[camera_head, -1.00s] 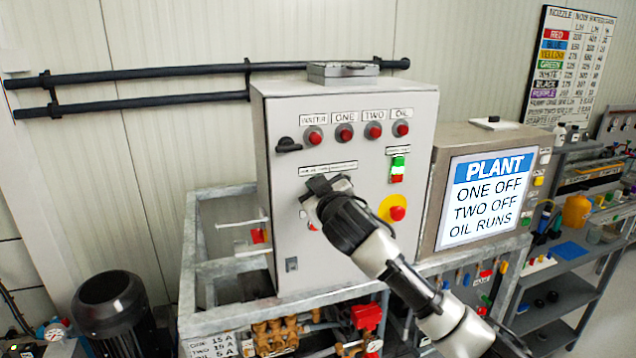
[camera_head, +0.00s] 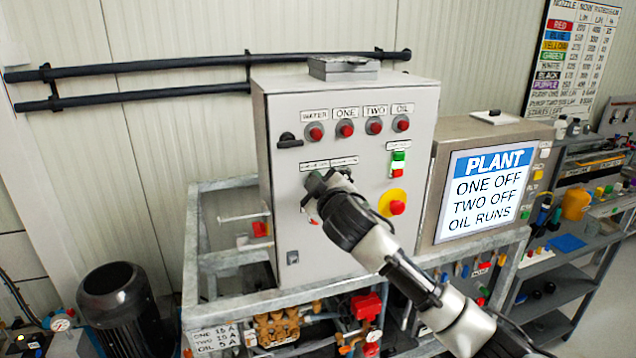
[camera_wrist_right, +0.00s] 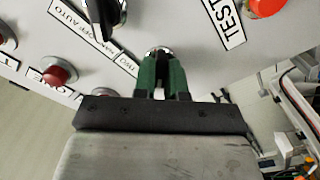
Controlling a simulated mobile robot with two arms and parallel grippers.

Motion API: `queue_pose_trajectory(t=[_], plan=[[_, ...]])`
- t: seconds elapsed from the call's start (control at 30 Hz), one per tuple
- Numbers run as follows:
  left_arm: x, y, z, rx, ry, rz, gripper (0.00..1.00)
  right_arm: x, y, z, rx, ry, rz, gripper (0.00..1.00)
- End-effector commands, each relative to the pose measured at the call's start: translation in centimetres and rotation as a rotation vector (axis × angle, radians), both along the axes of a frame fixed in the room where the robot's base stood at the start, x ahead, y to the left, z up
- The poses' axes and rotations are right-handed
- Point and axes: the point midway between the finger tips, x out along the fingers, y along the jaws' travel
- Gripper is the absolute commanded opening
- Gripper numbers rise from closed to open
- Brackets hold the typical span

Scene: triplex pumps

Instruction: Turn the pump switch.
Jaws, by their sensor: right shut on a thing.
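The grey pump control box (camera_head: 340,240) stands on a metal frame in the head view. My right gripper (camera_head: 322,187) is against its front, below a small label strip, and covers what is there. A black selector switch (camera_wrist_right: 103,15) sits beside the fingers, by an "OFF AUTO" label. A black knob (camera_head: 288,140) sits at the box's upper left. My left gripper is not in view.
Red lamps (camera_head: 345,129) line the box's top. A red knob on a yellow disc (camera_head: 397,207) sits right of my gripper. The display (camera_head: 487,195) reads ONE OFF, TWO OFF, OIL RUNS. Pipes run behind; a black motor (camera_head: 118,300) stands lower left.

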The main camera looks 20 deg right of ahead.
Motion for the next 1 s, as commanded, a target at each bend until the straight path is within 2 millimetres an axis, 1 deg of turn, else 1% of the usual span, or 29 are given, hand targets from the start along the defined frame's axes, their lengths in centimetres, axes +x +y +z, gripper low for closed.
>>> queue_pose_trajectory(t=[0.1,0.13,0.2,0.3,0.57,0.67,0.77,1.0], plan=[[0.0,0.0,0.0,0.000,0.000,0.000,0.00,0.0,0.0,-0.1,0.000,0.002,-0.001,0.00],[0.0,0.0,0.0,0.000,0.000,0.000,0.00,0.0,0.0,-0.1,0.000,0.002,-0.001,0.13],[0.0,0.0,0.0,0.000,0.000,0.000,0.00,0.0,0.0,-0.1,0.001,0.002,-0.001,0.24],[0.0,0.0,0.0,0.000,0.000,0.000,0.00,0.0,0.0,-0.1,0.001,0.001,0.000,0.37],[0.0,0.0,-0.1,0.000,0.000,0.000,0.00,-0.1,0.0,-0.1,0.001,0.001,-0.001,0.37],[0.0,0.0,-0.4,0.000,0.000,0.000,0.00,-0.6,0.0,-0.2,0.002,-0.001,0.001,0.37],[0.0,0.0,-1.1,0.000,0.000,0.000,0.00,-1.8,-0.1,-0.4,0.002,-0.001,0.001,0.37],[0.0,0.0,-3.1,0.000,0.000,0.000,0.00,-6.4,-0.2,-0.5,0.001,-0.002,0.001,0.37]])
